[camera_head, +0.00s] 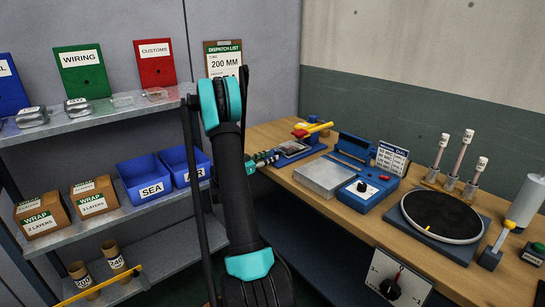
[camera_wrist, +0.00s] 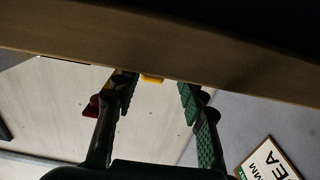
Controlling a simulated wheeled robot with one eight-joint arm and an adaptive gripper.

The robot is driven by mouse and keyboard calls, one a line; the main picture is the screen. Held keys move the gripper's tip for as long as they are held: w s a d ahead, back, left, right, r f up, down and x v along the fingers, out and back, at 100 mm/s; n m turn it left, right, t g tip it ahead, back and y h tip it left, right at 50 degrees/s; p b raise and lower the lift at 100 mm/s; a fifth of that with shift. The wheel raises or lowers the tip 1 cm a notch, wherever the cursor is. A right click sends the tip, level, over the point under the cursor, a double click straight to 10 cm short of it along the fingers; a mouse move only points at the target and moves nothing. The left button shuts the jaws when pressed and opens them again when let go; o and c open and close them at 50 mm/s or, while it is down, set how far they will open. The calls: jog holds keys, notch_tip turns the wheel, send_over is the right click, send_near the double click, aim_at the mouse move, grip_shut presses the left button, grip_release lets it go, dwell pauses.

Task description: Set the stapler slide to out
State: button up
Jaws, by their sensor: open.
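A small blue device with a red part and a yellow bar (camera_head: 318,128) stands at the back left of the wooden bench. It may be the stapler, but I cannot make out its slide or the slide's position. A small yellow piece (camera_wrist: 152,79) shows beyond the fingertips at a brown edge, mostly hidden.
The bench (camera_head: 283,176) also carries a blue scale with a metal plate (camera_head: 323,176), a black turntable (camera_head: 441,215) and upright white-topped tools (camera_head: 462,155). Shelves at left hold blue bins (camera_head: 147,184) and cardboard boxes (camera_head: 42,216). A dial panel (camera_head: 397,281) hangs on the bench front.

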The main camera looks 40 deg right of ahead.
jog(key=shift+w+d, duration=0.1)
jog(key=shift+d, duration=1)
grip_shut()
